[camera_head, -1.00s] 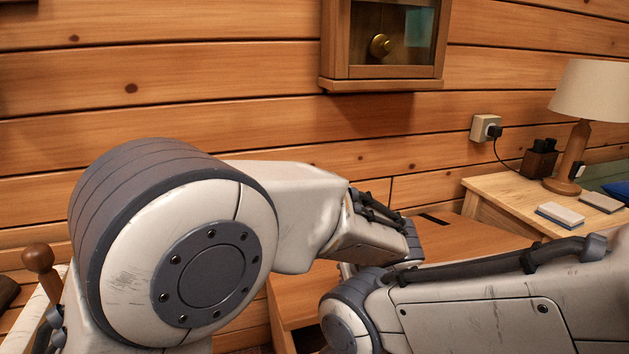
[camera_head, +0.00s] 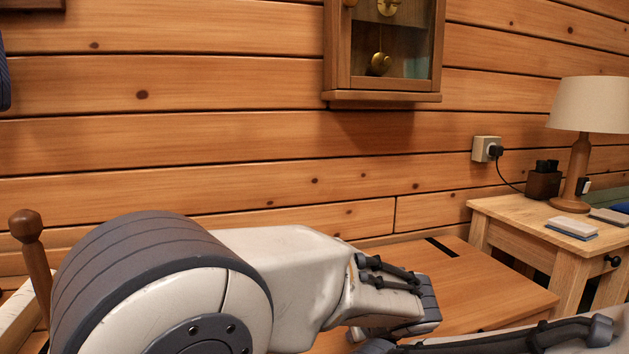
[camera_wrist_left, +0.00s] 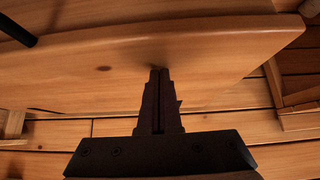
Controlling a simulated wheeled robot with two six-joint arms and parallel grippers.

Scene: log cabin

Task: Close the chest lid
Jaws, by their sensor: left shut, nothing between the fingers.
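The chest lid (camera_head: 480,287) is a wide orange-brown wooden board with a dark slot near its back edge, in the lower right middle of the head view. It looks close to level; whether a gap is left beneath it is hidden. The lid (camera_wrist_left: 205,62) also fills much of the left wrist view. My left gripper (camera_wrist_left: 159,70) is shut and empty, with its fingertips at or very near the board's face; contact is unclear. My own left arm hides this gripper in the head view. My right gripper is out of view; only part of that arm shows.
A wooden side table (camera_head: 515,215) stands right of the chest, with a lamp (camera_head: 588,110) and small items on it. A pendulum clock (camera_head: 385,60) hangs on the plank wall (camera_head: 200,140) behind. A wooden post (camera_head: 30,255) stands at far left.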

